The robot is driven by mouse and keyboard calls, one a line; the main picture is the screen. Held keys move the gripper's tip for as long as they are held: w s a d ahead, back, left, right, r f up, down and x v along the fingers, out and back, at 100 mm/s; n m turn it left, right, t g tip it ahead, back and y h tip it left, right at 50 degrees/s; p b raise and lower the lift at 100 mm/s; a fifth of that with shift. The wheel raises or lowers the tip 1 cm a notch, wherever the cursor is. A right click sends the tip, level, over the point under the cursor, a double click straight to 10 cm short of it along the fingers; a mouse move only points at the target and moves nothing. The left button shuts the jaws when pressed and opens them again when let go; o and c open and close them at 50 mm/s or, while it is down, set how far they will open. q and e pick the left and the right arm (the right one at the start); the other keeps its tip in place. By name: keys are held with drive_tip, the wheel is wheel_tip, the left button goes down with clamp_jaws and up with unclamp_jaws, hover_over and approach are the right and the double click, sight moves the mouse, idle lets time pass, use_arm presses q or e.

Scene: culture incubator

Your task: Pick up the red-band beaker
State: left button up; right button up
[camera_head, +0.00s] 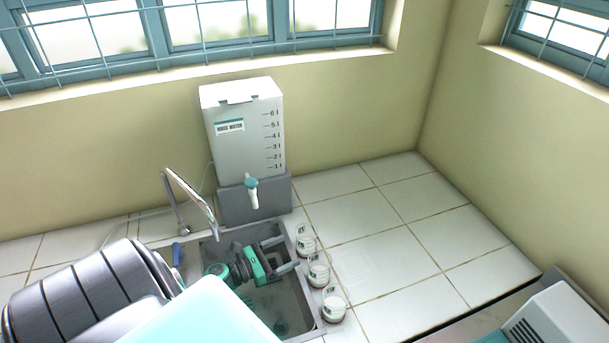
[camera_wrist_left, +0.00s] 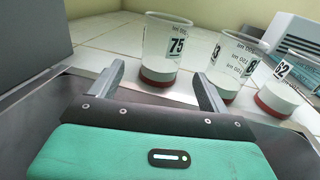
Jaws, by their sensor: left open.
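The far beaker (camera_head: 305,241) shows "75" in the left wrist view (camera_wrist_left: 163,48). The middle beaker (camera_head: 318,271) is also in the left wrist view (camera_wrist_left: 228,68), as is the near beaker (camera_head: 334,304) with "62" (camera_wrist_left: 287,82). I cannot tell one red band from another. My left gripper (camera_head: 287,254) is open and empty over the sink, its fingers pointing at the beakers. In the left wrist view its fingertips (camera_wrist_left: 156,72) frame the "75" beaker, apart from it.
A white water tank (camera_head: 243,130) with a tap stands on a grey base behind the sink (camera_head: 304,313). A curved faucet (camera_head: 194,193) rises left of my gripper. Tiled counter (camera_head: 400,245) is clear right of the beakers. A white device (camera_head: 560,318) is at lower right.

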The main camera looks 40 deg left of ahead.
sight(303, 242)
use_arm(q)
drive_tip(key=shift+x, duration=1.25)
drive_tip(key=x, duration=0.3)
drive_tip(key=b+x, duration=0.1)
drive_tip(key=shift+w+d+r, duration=0.1)
drive_tip(key=shift+d+r, duration=0.1)
drive_tip(key=shift+r, duration=0.05)
use_arm(e)
drive_tip(key=shift+s+d+f, duration=0.1)
drive_tip(key=shift+d+f, duration=0.2)
drive_tip(key=shift+d, duration=0.2)
drive_tip(key=shift+d+f, duration=0.25)
drive_tip(key=shift+d, duration=0.25)
use_arm(q)
drive_tip(key=c, duration=1.1)
use_arm(e)
drive_tip(key=shift+a, duration=0.65)
use_arm(q)
drive_tip(key=shift+r, duration=0.1)
use_arm(e)
drive_tip(key=shift+d, duration=0.35)
